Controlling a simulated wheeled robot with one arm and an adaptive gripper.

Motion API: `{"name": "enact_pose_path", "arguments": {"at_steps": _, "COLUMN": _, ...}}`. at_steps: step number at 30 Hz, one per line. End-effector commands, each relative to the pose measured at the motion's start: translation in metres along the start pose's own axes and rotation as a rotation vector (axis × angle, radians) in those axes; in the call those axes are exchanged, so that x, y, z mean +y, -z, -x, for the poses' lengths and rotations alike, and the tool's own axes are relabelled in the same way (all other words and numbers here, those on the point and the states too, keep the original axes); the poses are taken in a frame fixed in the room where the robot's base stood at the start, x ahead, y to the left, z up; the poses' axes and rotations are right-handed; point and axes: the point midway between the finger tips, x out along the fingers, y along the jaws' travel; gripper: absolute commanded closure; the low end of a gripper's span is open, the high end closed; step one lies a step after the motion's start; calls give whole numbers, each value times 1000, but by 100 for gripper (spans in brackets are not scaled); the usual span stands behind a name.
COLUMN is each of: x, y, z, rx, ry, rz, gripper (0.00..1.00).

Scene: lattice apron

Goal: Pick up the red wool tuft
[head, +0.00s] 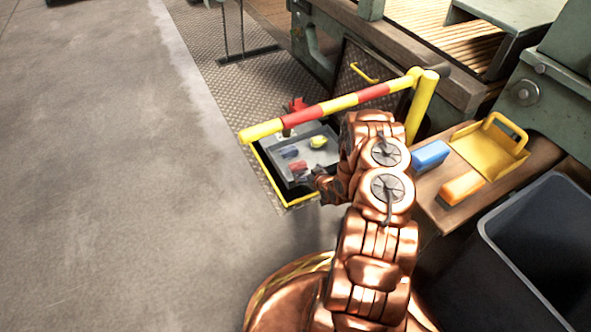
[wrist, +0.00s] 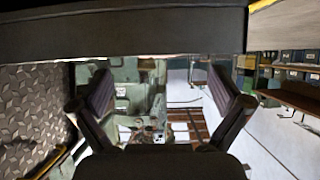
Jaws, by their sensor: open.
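A small red tuft (head: 297,166) lies in a grey tray (head: 322,157) set in a yellow-edged floor opening. A dark blue tuft (head: 290,153) lies just behind it, and a yellow tuft (head: 318,141) lies farther back right. My gripper (head: 306,176) is low at the tray's front edge, close to the red tuft; I cannot tell whether it touches it. In the wrist view my gripper (wrist: 162,90) shows two spread fingers with nothing between them. No tuft shows in the wrist view, where a dark grey band (wrist: 120,35) crosses the top.
A red and yellow barrier bar (head: 330,106) crosses above the opening to a yellow post (head: 421,108). Another red object (head: 297,104) is behind the bar. A wooden ledge at right holds a blue block (head: 430,155), an orange block (head: 462,187) and a yellow tray-like piece (head: 488,150). Left floor is clear.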

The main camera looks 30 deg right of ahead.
Motion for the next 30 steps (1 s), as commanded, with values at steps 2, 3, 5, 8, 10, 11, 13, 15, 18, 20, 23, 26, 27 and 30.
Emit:
{"name": "enact_pose_path", "arguments": {"at_steps": 2, "x": -2, "y": -3, "z": -4, "rx": 1, "ry": 2, "rz": 1, "gripper": 0}}
{"name": "enact_pose_path", "arguments": {"at_steps": 3, "x": -2, "y": -3, "z": -6, "rx": 1, "ry": 4, "rz": 2, "gripper": 0}}
{"name": "enact_pose_path", "arguments": {"at_steps": 5, "x": -3, "y": -4, "z": -11, "rx": 1, "ry": 5, "rz": 2, "gripper": 0}}
{"name": "enact_pose_path", "arguments": {"at_steps": 8, "x": -3, "y": -4, "z": -21, "rx": 0, "ry": 5, "rz": 2, "gripper": 0}}
{"name": "enact_pose_path", "arguments": {"at_steps": 10, "x": -3, "y": -3, "z": -27, "rx": 1, "ry": 4, "rz": 3, "gripper": 0}}
{"name": "enact_pose_path", "arguments": {"at_steps": 11, "x": -3, "y": -3, "z": -28, "rx": 2, "ry": 4, "rz": 2, "gripper": 0}}
{"name": "enact_pose_path", "arguments": {"at_steps": 13, "x": -3, "y": -2, "z": -31, "rx": 2, "ry": 3, "rz": 2, "gripper": 0}}
{"name": "enact_pose_path", "arguments": {"at_steps": 15, "x": -2, "y": -2, "z": -35, "rx": 3, "ry": 3, "rz": 2, "gripper": 0}}
{"name": "enact_pose_path", "arguments": {"at_steps": 18, "x": -2, "y": -3, "z": -45, "rx": 3, "ry": 4, "rz": 3, "gripper": 0}}
{"name": "enact_pose_path", "arguments": {"at_steps": 20, "x": -3, "y": -4, "z": -53, "rx": 1, "ry": 4, "rz": 4, "gripper": 0}}
{"name": "enact_pose_path", "arguments": {"at_steps": 23, "x": -2, "y": -5, "z": -66, "rx": 2, "ry": 4, "rz": 2, "gripper": 0}}
{"name": "enact_pose_path", "arguments": {"at_steps": 26, "x": -2, "y": -4, "z": -76, "rx": 3, "ry": 2, "rz": 2, "gripper": 0}}
{"name": "enact_pose_path", "arguments": {"at_steps": 27, "x": -2, "y": -3, "z": -78, "rx": 1, "ry": 2, "rz": 1, "gripper": 0}}
{"name": "enact_pose_path", "arguments": {"at_steps": 30, "x": -1, "y": -3, "z": -80, "rx": -1, "ry": 1, "rz": 0, "gripper": 0}}
